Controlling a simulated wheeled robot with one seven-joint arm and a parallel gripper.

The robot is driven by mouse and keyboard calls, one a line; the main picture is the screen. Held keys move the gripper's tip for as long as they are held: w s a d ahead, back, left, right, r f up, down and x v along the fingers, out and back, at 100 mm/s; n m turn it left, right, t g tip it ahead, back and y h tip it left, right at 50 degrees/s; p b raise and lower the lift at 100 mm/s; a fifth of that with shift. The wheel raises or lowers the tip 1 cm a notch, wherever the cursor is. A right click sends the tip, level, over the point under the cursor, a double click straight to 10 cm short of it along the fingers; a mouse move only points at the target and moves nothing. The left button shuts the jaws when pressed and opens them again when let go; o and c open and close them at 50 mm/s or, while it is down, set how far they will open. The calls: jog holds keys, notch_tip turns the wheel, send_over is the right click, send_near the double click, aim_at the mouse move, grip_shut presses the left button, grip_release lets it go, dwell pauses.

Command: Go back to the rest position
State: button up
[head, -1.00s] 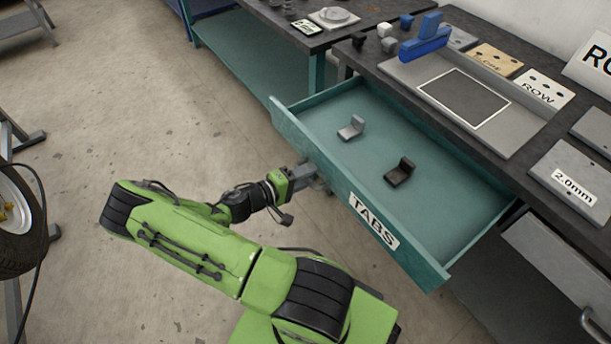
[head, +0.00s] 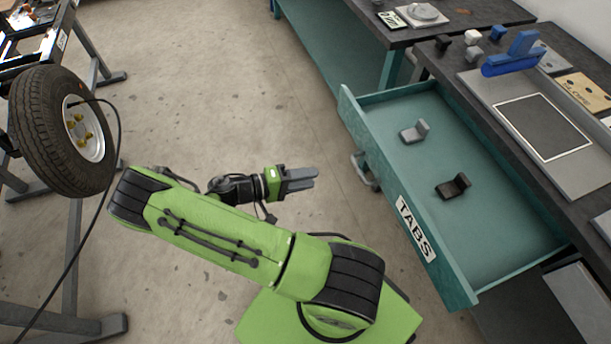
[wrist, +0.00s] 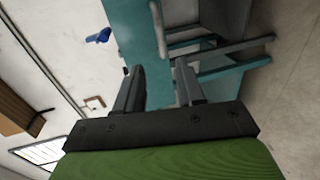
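My gripper (head: 314,178) is in the middle of the head view, over bare floor and left of the open TABS drawer (head: 420,240). It is apart from the drawer and its grey handle (head: 364,170). In the wrist view its two fingers (wrist: 158,75) stand apart with nothing between them. The teal drawer front (wrist: 136,35) and the handle (wrist: 157,28) show beyond the fingers there.
A light grey tab (head: 415,132) and a dark tab (head: 453,187) lie in the drawer. A workbench with a blue tool (head: 512,60) stands at the right. A wheel (head: 60,130) on a stand is at the left. Floor between is clear.

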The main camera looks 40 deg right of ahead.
dwell(0.4)
jog(key=a+r+t+y+p, duration=0.25)
jog(key=a+r+y, duration=0.3)
jog(key=r, duration=0.45)
jog(key=a+r+t+y+p, duration=0.2)
jog(key=a+r+y+p, duration=0.15)
jog(key=r+y, duration=0.4)
jog(key=s+a+r+n+t+p, duration=0.1)
jog(key=s+a+r+t, duration=0.1)
jog(key=r, duration=0.3)
jog(key=s+a+r+n+t+y+p, duration=0.1)
jog(key=s+a+r+n+t, duration=0.1)
jog(key=s+r, duration=0.2)
jog(key=s+a+r+n+t+p, duration=0.1)
jog(key=s+a+r+t, duration=0.1)
jog(key=r, duration=0.6)
jog(key=shift+s+a+n+t, duration=0.35)
jog(key=shift+s+t, duration=0.2)
jog(key=shift+s, duration=0.25)
